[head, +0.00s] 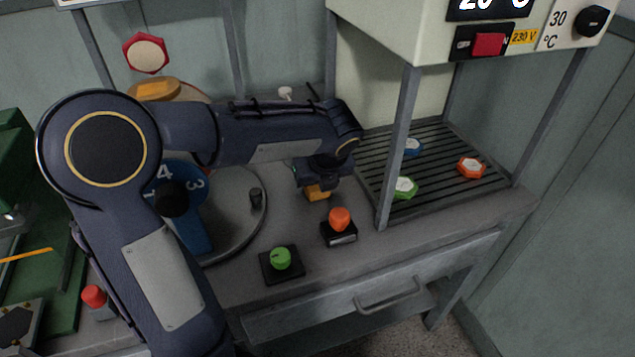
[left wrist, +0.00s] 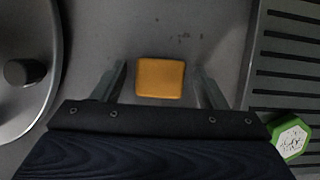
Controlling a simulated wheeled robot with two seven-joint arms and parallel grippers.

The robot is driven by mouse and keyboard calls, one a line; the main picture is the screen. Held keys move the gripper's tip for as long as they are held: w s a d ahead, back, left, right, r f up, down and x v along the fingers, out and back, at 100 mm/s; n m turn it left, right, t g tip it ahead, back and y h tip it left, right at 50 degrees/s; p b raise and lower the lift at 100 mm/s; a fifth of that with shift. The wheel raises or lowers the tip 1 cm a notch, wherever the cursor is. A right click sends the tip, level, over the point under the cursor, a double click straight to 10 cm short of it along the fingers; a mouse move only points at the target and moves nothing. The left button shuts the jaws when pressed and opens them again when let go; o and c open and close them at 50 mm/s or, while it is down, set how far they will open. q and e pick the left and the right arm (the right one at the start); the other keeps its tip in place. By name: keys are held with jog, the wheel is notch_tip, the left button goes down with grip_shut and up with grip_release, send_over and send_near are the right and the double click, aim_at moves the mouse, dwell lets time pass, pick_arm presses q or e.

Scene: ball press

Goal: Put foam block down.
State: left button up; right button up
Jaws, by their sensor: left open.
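The orange-yellow foam block (left wrist: 160,78) lies on the grey bench top in the left wrist view, between the two fingers of my left gripper (left wrist: 160,88). The fingers are apart, with a gap on each side of the block. In the head view the foam block (head: 318,192) shows just below my left gripper (head: 316,180), partly hidden by it. My right gripper is not in view.
A slatted rack (head: 440,150) with green, blue and orange hexagonal pieces stands to the right behind a post. An orange-red button (head: 340,219) and a green knob (head: 281,258) are in front. A round disc (head: 240,225) is to the left.

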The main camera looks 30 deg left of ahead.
pick_arm(q)
jog(key=p+v, duration=0.3)
jog(key=v, duration=0.9)
jog(key=shift+r, duration=0.2)
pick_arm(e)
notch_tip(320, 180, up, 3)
pick_arm(q)
jog(key=shift+f, duration=0.1)
